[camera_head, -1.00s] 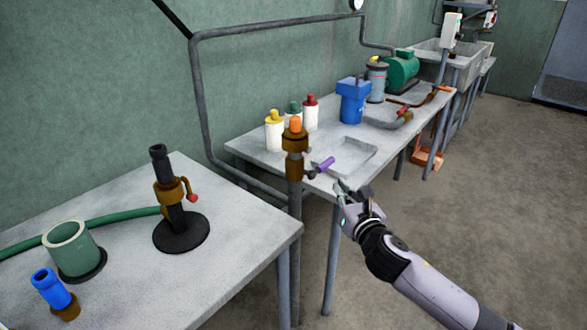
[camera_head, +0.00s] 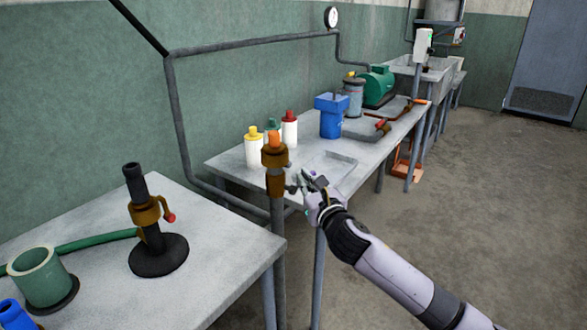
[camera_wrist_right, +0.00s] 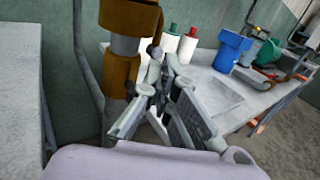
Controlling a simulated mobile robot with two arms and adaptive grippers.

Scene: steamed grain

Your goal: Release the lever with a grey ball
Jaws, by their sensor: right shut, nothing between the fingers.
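A brown valve (camera_head: 275,160) with an orange top stands on a grey pipe between the two tables. A small dark grey rounded part (camera_head: 292,188), which may be the grey ball of the lever, shows at its right side. In the right wrist view a grey rounded piece (camera_wrist_right: 155,51) sits beside the brown valve body (camera_wrist_right: 120,75), just past my fingertips. My right gripper (camera_head: 307,177) is shut and empty, close beside the valve's right side. My left gripper is out of view.
On the near table (camera_head: 215,215), a black stand (camera_head: 158,255) carries a brown valve with a red-ball lever (camera_head: 169,217). White bottles (camera_head: 254,150), a blue container (camera_head: 331,116) and a shallow tray (camera_head: 335,166) sit on the far table. Open floor lies to the right.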

